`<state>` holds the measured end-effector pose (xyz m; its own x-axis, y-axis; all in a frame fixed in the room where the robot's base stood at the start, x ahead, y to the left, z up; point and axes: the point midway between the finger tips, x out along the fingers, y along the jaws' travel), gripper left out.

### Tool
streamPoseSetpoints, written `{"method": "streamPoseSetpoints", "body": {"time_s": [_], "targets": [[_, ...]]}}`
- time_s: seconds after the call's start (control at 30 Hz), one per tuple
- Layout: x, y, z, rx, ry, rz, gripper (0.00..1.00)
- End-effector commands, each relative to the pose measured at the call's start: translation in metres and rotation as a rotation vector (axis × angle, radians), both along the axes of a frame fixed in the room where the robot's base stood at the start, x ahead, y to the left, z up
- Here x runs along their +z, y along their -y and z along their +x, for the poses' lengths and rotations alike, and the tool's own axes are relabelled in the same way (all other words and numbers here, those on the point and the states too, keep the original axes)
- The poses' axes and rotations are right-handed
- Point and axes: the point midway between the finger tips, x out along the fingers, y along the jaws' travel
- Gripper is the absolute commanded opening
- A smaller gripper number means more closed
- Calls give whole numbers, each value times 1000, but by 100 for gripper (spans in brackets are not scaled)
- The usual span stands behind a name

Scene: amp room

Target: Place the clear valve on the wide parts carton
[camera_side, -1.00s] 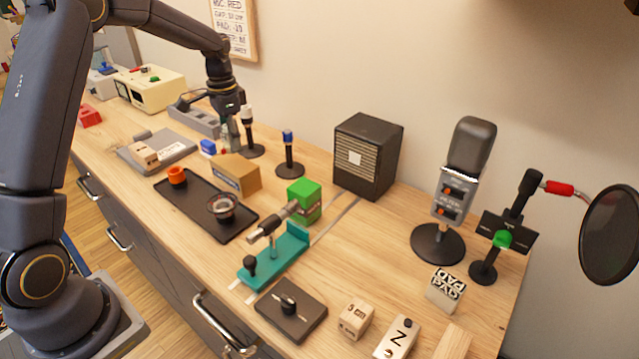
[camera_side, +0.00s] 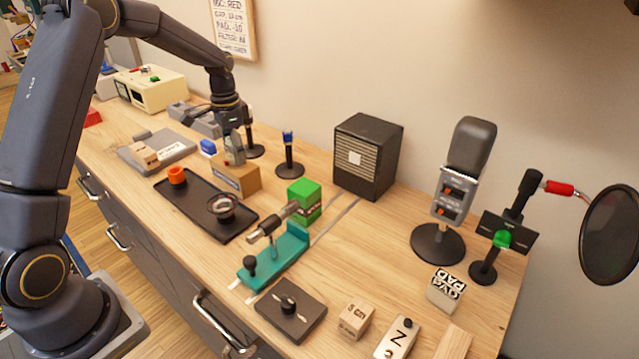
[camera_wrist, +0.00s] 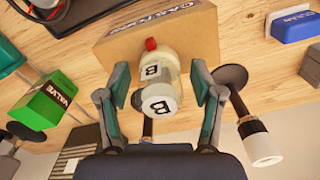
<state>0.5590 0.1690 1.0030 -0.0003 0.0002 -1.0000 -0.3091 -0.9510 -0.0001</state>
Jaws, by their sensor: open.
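The brown wide parts carton (camera_side: 232,184) stands mid-bench in the side view. In the wrist view the carton (camera_wrist: 115,50) fills the top middle, with printed lettering on its face. The clear valve (camera_wrist: 155,72), pale with B labels and a red tip, is between my gripper's fingers and in front of the carton. My gripper (camera_wrist: 163,92) is open, with a green-padded finger on either side of the valve. In the side view my gripper (camera_side: 235,158) is over the carton; the valve is hard to make out there. Whether the valve rests on the carton is unclear.
Black-based stands (camera_side: 289,165) are close behind the carton. A black tray (camera_side: 196,207) with an orange cup lies in front. A green box (camera_side: 304,201) and teal fixture (camera_side: 275,258) are to the right. A blue block (camera_side: 208,147) is at the left.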

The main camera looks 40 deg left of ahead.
Motion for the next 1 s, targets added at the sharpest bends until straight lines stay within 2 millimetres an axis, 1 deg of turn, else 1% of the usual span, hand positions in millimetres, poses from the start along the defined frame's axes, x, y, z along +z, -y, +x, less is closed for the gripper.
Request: {"method": "streamPoseSetpoints", "body": {"time_s": [0.17, 0.27, 0.37, 0.6, 0.7, 0.87, 0.97, 1.0], "targets": [[2, 0, 0, 0, 1, 1, 66], [11, 0, 1, 0, 3, 1, 66], [29, 0, 1, 0, 5, 2, 66], [84, 0, 1, 0, 5, 2, 66], [102, 0, 1, 0, 4, 1, 66], [120, 0, 0, 0, 3, 1, 66], [133, 9, -5, 5, 16, 7, 66], [141, 16, -10, 13, 30, 14, 66]]}}
